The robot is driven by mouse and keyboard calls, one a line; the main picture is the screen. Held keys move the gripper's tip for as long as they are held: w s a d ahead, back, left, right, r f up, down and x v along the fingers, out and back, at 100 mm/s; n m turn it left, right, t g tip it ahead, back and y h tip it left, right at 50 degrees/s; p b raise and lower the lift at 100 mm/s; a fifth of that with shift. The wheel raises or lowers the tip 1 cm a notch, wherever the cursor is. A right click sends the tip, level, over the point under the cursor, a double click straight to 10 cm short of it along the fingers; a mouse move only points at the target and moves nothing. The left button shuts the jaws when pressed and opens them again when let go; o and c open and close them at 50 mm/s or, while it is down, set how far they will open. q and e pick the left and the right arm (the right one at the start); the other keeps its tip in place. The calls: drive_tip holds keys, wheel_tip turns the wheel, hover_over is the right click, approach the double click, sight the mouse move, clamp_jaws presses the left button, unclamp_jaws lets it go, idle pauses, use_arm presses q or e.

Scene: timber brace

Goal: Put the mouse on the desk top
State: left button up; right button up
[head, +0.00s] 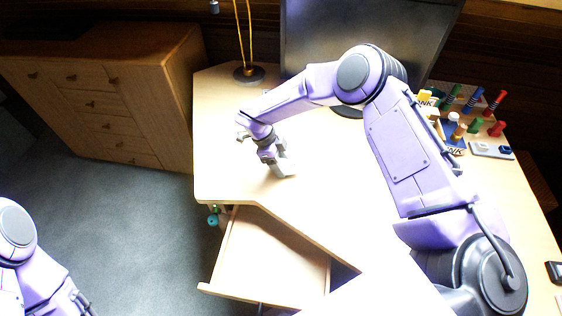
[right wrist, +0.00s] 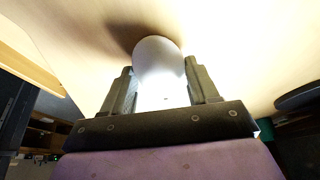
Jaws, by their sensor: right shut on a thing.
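My right gripper (head: 279,165) is over the left part of the pale wooden desk top (head: 330,190), near its front edge. In the right wrist view its two dark fingers (right wrist: 162,88) are shut on the white, rounded mouse (right wrist: 158,62), one finger on each side. The mouse is close to the desk top, with a dark shadow beside it; I cannot tell whether it touches. In the head view the mouse is small and hard to tell from the gripper. My left gripper is out of view; only part of that arm shows at the lower left.
A monitor (head: 365,45) stands at the back. A lamp base (head: 249,74) is at the back left. Several coloured pegs and blocks (head: 465,115) stand at the right. A pulled-out drawer or tray (head: 265,258) is below the front edge. The desk around the gripper is clear.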

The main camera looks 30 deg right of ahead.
drive_tip(key=shift+f, duration=0.5)
drive_tip(key=o, duration=1.1)
drive_tip(key=shift+f, duration=0.1)
drive_tip(key=shift+r, duration=0.3)
drive_tip(key=shift+b+v, duration=0.95)
drive_tip(key=shift+v, duration=4.95)
